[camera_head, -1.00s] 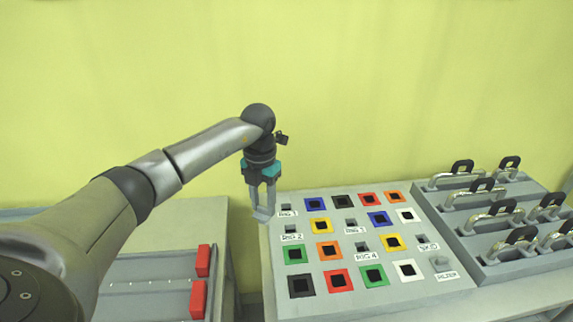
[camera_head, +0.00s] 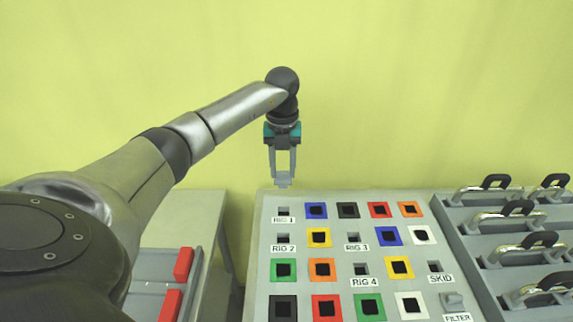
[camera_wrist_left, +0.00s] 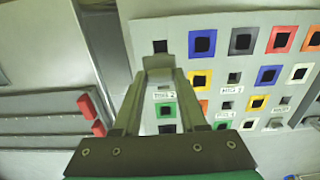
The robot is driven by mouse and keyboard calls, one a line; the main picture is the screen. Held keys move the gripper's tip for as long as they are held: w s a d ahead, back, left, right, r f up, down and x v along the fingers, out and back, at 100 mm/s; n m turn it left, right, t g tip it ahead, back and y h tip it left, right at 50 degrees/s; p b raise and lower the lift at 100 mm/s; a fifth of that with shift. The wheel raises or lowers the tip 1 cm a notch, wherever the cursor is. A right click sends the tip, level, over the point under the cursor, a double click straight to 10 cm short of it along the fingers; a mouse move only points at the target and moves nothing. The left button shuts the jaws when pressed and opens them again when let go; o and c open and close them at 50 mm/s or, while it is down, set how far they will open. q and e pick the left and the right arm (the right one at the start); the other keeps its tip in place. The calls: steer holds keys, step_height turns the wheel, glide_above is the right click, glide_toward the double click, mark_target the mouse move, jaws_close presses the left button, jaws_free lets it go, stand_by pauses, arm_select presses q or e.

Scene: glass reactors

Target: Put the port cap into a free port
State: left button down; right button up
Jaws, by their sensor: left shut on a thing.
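My left gripper (camera_head: 284,180) points down above the back left corner of a grey port panel (camera_head: 265,230). It is shut on a small grey port cap (camera_head: 284,184), which also shows between the fingertips in the left wrist view (camera_wrist_left: 158,63). The cap is apart from the panel. In the head view, the RIG 1 port (camera_head: 284,211) shows just below the cap and looks open. The RIG 2 port (camera_head: 282,238), RIG 3 port (camera_head: 353,238), RIG 4 port (camera_head: 361,269) and SKID port (camera_head: 434,266) also look empty. A grey piece stands in the FILTER port (camera_head: 453,300).
Several coloured square frames with dark centres, such as a blue one (camera_head: 316,210), sit among the ports. A grey rack with black-handled items (camera_head: 490,218) stands to the right. A table with red blocks (camera_head: 183,264) is to the left. Air above the panel is clear.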

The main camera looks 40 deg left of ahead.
arm_select(q)
steer(key=shift+f, duration=0.3)
steer(key=shift+f+b, duration=0.3)
steer(key=shift+b, duration=0.1)
steer(key=shift+f+b, duration=0.95)
steer(key=shift+f, duration=0.05)
step_height(320, 180, down, 4)
steer(key=b, duration=0.3)
steer(key=shift+r, duration=0.25)
steer(key=shift+f+b, duration=1.2)
steer(key=shift+f, duration=1)
arm_select(e)
step_height(320, 180, down, 9)
steer(key=shift+w+d+r, duration=0.15)
steer(key=shift+w+d, duration=0.15)
steer(key=shift+d, duration=0.1)
arm_select(q)
steer(key=shift+f, duration=0.25)
arm_select(e)
steer(key=shift+w+r, duration=0.1)
steer(key=shift+w, duration=0.1)
